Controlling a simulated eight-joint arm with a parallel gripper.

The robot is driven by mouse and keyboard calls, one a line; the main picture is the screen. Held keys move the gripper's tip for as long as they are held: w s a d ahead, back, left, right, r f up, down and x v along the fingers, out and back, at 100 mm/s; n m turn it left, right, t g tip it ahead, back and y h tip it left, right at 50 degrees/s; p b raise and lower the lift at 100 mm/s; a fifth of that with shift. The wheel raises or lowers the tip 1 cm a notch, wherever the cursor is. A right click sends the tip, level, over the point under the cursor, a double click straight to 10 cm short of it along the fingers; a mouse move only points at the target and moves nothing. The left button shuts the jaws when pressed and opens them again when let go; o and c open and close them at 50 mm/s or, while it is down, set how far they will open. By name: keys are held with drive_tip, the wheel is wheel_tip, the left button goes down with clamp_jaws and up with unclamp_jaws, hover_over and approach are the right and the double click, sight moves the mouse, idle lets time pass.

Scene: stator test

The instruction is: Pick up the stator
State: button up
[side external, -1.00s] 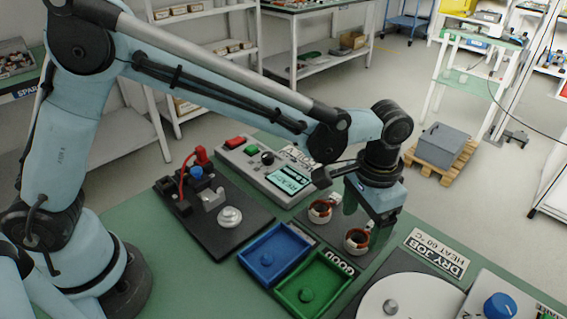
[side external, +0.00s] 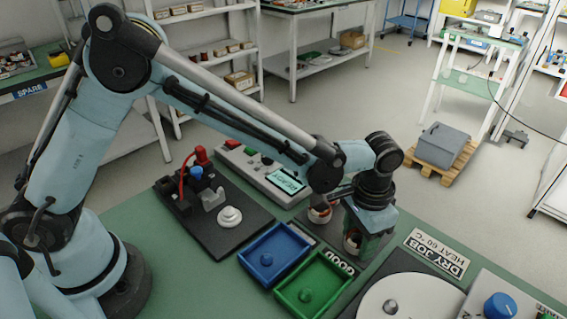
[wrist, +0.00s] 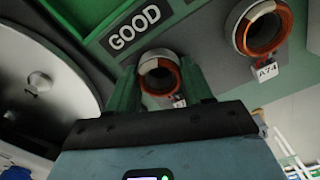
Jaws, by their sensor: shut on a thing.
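Two ring-shaped stators with copper-orange windings sit on a dark plate. The nearer stator (side external: 352,243) is partly hidden by my gripper in the side external view. It also shows in the wrist view (wrist: 158,74), between the two green fingers. My gripper (side external: 364,246) points down and is shut on this stator, with a finger on either side of it. In the wrist view, the gripper (wrist: 160,84) shows its fingers flanking the ring. The other stator (side external: 320,214) stands beside it, clear of the fingers, and in the wrist view (wrist: 258,27) it has a tag reading A74.
A blue tray (side external: 250,262) and a green tray (side external: 290,299) lie left of my gripper, near a GOOD label (side external: 340,263). A black test fixture (side external: 225,240) and a control box (side external: 250,166) stand farther left.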

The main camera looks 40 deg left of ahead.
drive_tip(key=c, duration=0.3)
drive_tip(key=shift+r, duration=0.1)
